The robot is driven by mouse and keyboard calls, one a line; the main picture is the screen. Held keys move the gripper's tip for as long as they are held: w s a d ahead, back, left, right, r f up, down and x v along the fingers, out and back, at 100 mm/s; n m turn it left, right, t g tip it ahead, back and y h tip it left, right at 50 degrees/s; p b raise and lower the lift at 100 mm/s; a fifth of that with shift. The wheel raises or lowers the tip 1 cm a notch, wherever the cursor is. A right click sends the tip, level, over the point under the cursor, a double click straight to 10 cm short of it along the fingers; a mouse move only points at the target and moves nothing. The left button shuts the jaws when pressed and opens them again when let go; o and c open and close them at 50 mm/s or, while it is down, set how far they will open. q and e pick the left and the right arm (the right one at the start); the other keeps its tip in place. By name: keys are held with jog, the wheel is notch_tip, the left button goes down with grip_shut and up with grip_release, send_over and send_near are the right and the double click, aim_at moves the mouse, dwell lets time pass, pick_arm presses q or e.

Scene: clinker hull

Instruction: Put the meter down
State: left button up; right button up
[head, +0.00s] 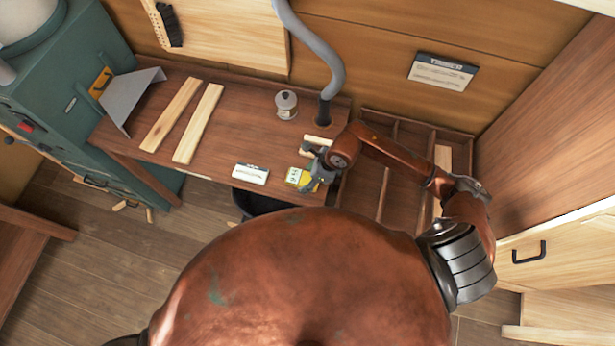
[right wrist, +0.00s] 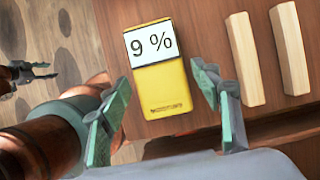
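The meter (head: 294,176) is a yellow box with a white display, near the front edge of the brown bench. In the right wrist view the meter (right wrist: 162,98) reads "9 %" and appears to lie flat on the bench top. My right gripper (head: 316,178) is over the meter's end. In its wrist view the fingers (right wrist: 162,84) are spread on either side of the meter, with a gap visible at the right finger. A dark gripper, apparently my left (right wrist: 52,71), shows at the left edge of that view, away from the meter; its opening is unclear.
On the bench (head: 235,120) are two long wood strips (head: 198,123), a metal pot (head: 286,104), a white card (head: 250,174) and a grey hose (head: 320,50). Two short wood pieces (right wrist: 243,58) lie right of the meter in the wrist view.

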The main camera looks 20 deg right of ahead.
jog(key=shift+o, duration=0.2)
jog(key=shift+r, duration=0.15)
jog(key=v, duration=1.2)
jog(key=shift+b, duration=0.35)
